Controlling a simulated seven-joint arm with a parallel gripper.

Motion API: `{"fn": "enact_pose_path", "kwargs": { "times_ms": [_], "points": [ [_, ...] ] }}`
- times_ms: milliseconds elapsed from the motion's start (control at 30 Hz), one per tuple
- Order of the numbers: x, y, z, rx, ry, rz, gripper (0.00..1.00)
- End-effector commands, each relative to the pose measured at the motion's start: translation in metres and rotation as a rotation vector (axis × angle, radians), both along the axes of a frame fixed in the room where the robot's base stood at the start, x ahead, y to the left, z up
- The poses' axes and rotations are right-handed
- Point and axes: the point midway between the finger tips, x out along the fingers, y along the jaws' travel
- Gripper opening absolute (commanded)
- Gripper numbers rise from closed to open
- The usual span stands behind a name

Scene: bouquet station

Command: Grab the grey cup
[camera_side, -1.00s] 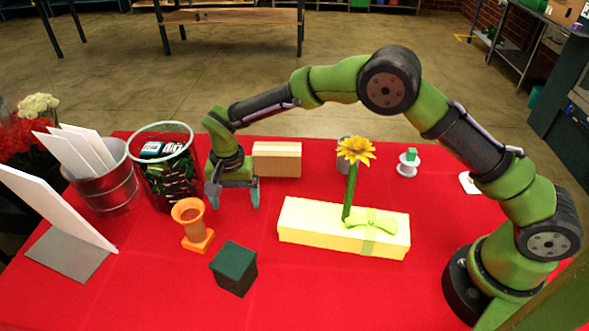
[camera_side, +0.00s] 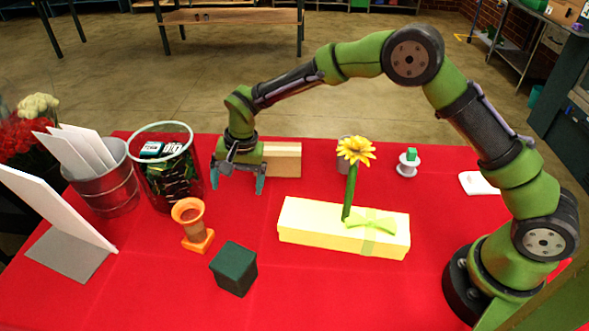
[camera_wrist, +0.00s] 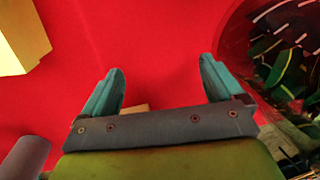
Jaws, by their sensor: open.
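The grey cup (camera_side: 342,161) stands towards the back of the red table, mostly hidden behind the yellow flower (camera_side: 356,150). In the wrist view a grey rounded shape (camera_wrist: 25,158) at the lower left corner looks like the cup, cut off by the frame edge. My gripper (camera_side: 240,178) is open and empty above the table, left of the cup and in front of the wooden block (camera_side: 284,160). In the wrist view its two teal fingers (camera_wrist: 160,75) are spread apart with only red cloth between the tips.
The yellow gift box (camera_side: 310,228) with the flower upright at it lies right of my gripper. A wire bin (camera_side: 168,190) is close on the left. An orange holder (camera_side: 192,225) and dark green cube (camera_side: 234,268) stand in front. A small white spool (camera_side: 407,168) is at right.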

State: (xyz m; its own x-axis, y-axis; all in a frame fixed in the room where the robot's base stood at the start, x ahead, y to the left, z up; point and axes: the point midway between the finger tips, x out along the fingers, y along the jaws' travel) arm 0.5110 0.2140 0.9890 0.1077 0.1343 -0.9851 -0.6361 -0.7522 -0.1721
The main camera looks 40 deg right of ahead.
Motion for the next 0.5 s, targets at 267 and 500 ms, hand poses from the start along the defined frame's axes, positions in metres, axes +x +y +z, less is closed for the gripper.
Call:
{"fn": "enact_pose_path", "kwargs": {
  "times_ms": [267,500],
  "points": [
    [0.028,-0.066,0.103,0.245,-0.437,-0.064,0.94],
    [0.008,-0.119,0.173,0.215,-0.819,-0.033,0.94]
  ]
}}
